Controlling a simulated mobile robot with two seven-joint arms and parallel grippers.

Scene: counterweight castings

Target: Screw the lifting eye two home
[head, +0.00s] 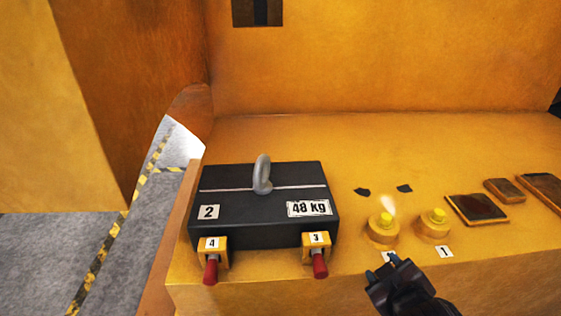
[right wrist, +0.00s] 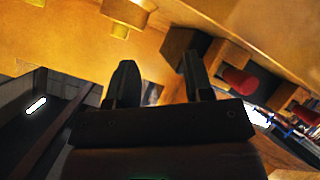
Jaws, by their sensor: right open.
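The lifting eye two (head: 262,174) is a grey ring standing upright on top of the black casting (head: 265,222), which bears a "2" label and a "48 Kg" plate. Whether its shank is fully seated cannot be told. My right gripper (head: 388,262) is to the right of the casting, near the ledge's front edge, apart from the eye. In the right wrist view its two dark fingers (right wrist: 158,78) are spread with nothing between them. My left gripper is not in view.
Two orange clamps with red handles, labelled 4 (head: 211,268) and 3 (head: 319,263), sit at the casting's front edge. Two round yellow fittings (head: 384,228) (head: 433,225) stand on the ledge to the right. Dark flat plates (head: 477,208) lie further right. The ledge behind the casting is clear.

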